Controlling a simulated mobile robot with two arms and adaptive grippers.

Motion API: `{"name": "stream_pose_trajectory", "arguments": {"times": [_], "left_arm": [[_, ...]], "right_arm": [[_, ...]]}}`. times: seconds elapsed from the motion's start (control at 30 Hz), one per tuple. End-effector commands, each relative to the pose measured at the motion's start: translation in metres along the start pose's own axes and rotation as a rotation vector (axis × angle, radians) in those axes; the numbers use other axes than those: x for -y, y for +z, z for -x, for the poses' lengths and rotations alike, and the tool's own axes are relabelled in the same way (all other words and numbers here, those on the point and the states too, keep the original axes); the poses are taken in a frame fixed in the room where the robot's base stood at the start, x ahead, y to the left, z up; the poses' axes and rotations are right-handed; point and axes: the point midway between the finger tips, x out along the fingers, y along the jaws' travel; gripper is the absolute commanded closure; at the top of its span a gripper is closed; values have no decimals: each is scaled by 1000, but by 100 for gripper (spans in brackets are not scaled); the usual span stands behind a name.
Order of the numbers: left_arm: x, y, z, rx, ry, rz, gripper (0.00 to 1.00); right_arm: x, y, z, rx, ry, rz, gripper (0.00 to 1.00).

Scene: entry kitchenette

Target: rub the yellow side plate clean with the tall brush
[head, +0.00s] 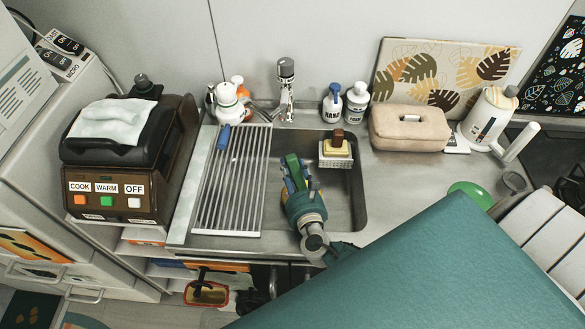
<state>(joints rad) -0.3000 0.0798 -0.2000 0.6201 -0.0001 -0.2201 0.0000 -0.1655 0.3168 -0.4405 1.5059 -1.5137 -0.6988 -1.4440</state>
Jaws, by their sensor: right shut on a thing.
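My right gripper (300,178) reaches down into the sink, its arm coming in from the lower right. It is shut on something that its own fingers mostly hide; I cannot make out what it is. A little yellow shows at the gripper's left side, but I cannot tell whether this is the yellow side plate. I cannot clearly pick out the tall brush. A blue-handled item (224,137) lies at the back of the drying rack; its kind is unclear. My left gripper is not in view.
The metal sink (345,200) has a tap (286,85) behind it and a caddy (335,161) at its back right. The drying rack (230,190) lies left. Soap bottles (332,103), a beige case (408,130) and a kettle (488,118) stand behind. A green dish (470,194) lies right.

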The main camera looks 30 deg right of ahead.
Motion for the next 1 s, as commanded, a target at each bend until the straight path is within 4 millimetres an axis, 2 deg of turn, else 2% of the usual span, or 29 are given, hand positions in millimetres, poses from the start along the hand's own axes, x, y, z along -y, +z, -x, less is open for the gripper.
{"name": "stream_pose_trajectory", "arguments": {"times": [0.6,1.0], "left_arm": [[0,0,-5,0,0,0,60],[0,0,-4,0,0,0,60]], "right_arm": [[4,-2,-18,0,0,0,100],[4,-2,-16,-3,1,1,100]]}}
